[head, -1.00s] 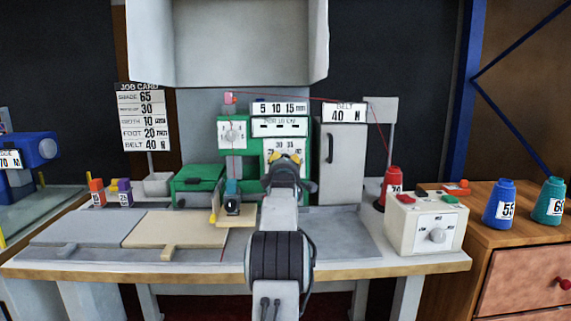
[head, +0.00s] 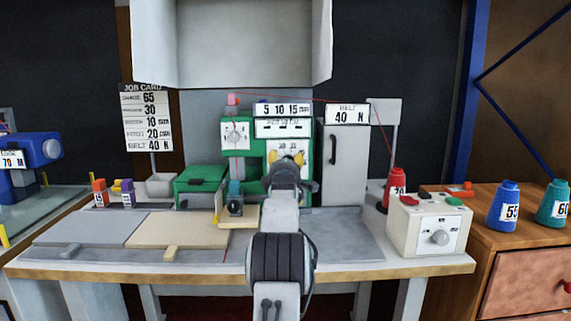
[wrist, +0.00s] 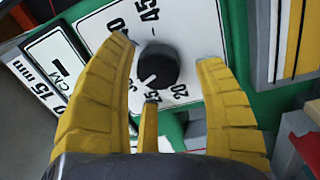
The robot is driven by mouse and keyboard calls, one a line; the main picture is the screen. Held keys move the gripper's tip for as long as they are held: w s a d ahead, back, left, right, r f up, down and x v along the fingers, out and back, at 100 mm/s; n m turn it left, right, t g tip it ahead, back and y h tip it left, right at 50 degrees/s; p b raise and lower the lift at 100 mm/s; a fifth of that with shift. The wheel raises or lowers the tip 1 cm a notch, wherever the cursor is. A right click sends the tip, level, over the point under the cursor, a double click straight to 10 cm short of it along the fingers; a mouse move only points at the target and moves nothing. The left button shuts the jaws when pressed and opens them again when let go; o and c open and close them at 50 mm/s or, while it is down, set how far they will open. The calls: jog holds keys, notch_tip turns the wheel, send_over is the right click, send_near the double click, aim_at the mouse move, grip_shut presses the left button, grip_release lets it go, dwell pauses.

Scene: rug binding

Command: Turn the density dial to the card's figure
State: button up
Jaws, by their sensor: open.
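The density dial is a black round knob (wrist: 158,70) on a white scale plate in the wrist view. Figures around it include 20, 25, 40 and 45; one is partly covered by a finger. A pale mark on the knob points down-left, between 25 and the partly covered figure. My gripper (wrist: 166,52) is open, one yellow finger on each side of the knob; I cannot tell if they touch it. In the head view my gripper (head: 287,159) hides the knob on the green machine (head: 228,126). The job card (head: 148,118) reads 65, 30, 10, 20 and 40.
A white box with a knob (head: 425,225) and a red cone (head: 396,190) stand at the bench's right. A green box (head: 200,182) sits left of the machine. A second dial (head: 236,133) is on the machine's left head. A grey hood (head: 230,45) hangs above.

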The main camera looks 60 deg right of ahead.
jog(key=shift+s, duration=0.15)
jog(key=v, duration=1.1)
jog(key=shift+s+a, duration=0.2)
jog(key=shift+a, duration=0.2)
dwell(0.8)
